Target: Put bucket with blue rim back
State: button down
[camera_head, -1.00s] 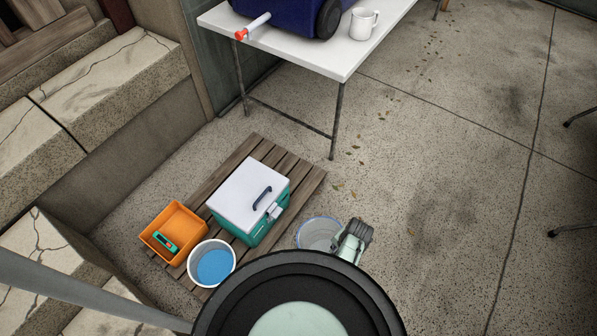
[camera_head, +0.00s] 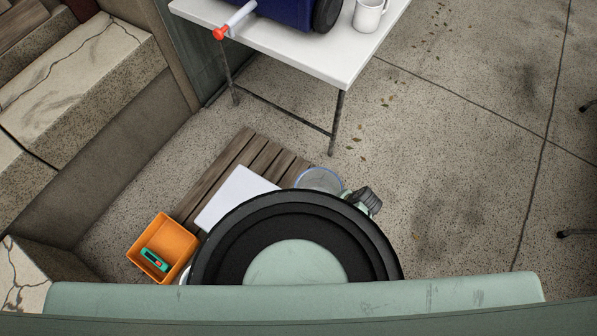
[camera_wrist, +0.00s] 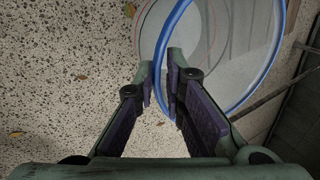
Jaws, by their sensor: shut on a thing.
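The bucket with the blue rim (camera_head: 319,180) is clear and looks empty. In the head view it is beside the right edge of the wooden pallet, partly hidden by my arm. My gripper (camera_head: 366,202) is at its right side. In the wrist view, the fingers of my gripper (camera_wrist: 166,75) are closed on the rim of the bucket with the blue rim (camera_wrist: 268,80), one on each side of its wall. I cannot tell whether its base touches the ground.
The wooden pallet (camera_head: 215,168) bears a cooler with a white lid (camera_head: 235,195), mostly covered by my arm. An orange bin (camera_head: 177,240) holding a teal tool (camera_head: 154,259) stands at its left. A white table (camera_head: 335,62) stands behind.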

jog(key=b, duration=0.6)
send_over(308, 179)
jog(key=shift+s+d+f, duration=0.2)
jog(key=shift+f, duration=0.2)
jog(key=shift+s+d+f, duration=0.15)
jog(key=shift+f, duration=0.2)
notch_tip(308, 179, down, 4)
jog(key=b, duration=0.3)
jog(key=shift+w+a+r+b, duration=0.1)
jog(key=shift+w+r+b, duration=0.05)
jog(key=shift+b, duration=0.2)
jog(key=shift+r, duration=0.2)
jog(key=c, duration=1.7)
grip_release()
jog(key=shift+o, duration=0.2)
jog(key=p+v, duration=0.1)
jog(key=v, duration=1.1)
jog(key=shift+p, duration=0.4)
